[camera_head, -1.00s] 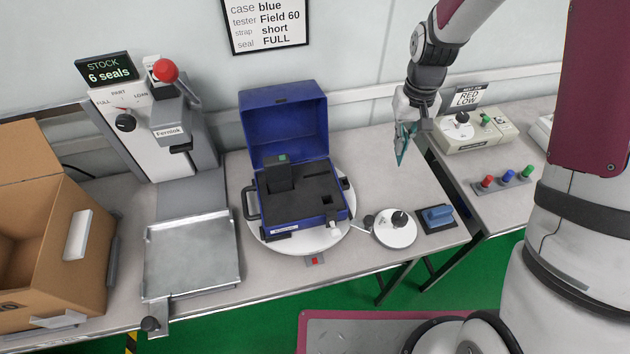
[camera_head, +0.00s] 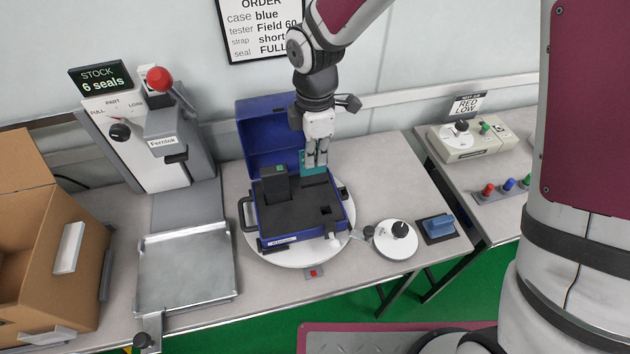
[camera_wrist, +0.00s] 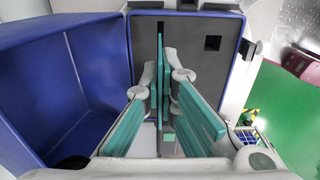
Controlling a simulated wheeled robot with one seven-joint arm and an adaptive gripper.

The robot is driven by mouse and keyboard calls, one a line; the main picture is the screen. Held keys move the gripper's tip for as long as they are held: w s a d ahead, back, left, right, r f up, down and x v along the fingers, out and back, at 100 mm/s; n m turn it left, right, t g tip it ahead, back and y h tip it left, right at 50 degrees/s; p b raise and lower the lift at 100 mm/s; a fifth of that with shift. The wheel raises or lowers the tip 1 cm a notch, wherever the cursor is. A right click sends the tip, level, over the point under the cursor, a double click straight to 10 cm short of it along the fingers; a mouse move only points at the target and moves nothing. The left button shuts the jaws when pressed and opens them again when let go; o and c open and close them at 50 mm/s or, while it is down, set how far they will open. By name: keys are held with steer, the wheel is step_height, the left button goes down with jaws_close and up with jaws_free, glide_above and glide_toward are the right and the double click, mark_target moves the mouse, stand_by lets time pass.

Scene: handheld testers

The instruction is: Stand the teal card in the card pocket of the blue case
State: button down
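The blue case (camera_head: 296,232) stands open on a white round turntable (camera_head: 345,222), its lid upright at the back. Its dark foam insert (camera_head: 290,212) has a narrow slot, seen in the wrist view (camera_wrist: 160,32), and a small square recess. My gripper (camera_head: 316,163) is shut on the teal card (camera_head: 309,168), holding it upright over the back right of the case, in front of the lid. In the wrist view the card (camera_wrist: 161,75) is nearly edge-on between the fingers, roughly in line with the slot. I cannot tell whether its lower edge has entered.
A dark tester (camera_head: 275,186) with a green screen stands in the case, left of the card. A metal tray (camera_head: 187,270) and the seal press (camera_head: 150,150) are at left, beside a cardboard box (camera_head: 50,245).

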mark_target(315, 177)
step_height(315, 177, down, 7)
steer(key=shift+f, duration=0.1)
steer(key=c, duration=1.8)
jaws_free()
steer(key=shift+r, duration=0.2)
